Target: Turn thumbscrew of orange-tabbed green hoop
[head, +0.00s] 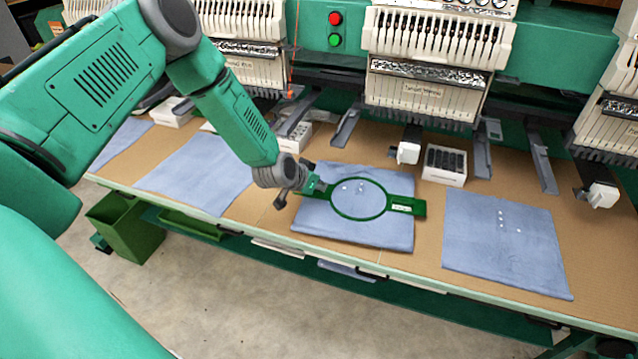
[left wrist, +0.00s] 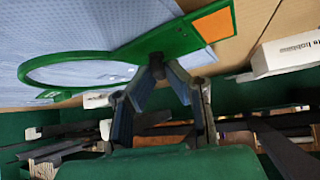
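The green hoop (head: 360,218) lies on a blue cloth panel on the table, with a labelled tab (head: 405,206) at its right. In the left wrist view the hoop's ring (left wrist: 60,60) runs to a green tab with an orange patch (left wrist: 213,25). A small dark thumbscrew (left wrist: 157,60) sits at the ring's edge near that tab, partly hidden by the fingertips. My left gripper (head: 317,186) is at the hoop's left side. In the left wrist view its fingers (left wrist: 158,73) converge on the thumbscrew and appear closed on it. My right gripper is not recognisable in either view.
Blue cloth panels lie left (head: 195,172) and right (head: 508,240) of the hoop. Embroidery heads (head: 425,85) and dark machine arms (head: 482,150) stand behind it. A white box with dark contents (head: 444,167) stands behind right. A green bin (head: 128,228) is below the table edge.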

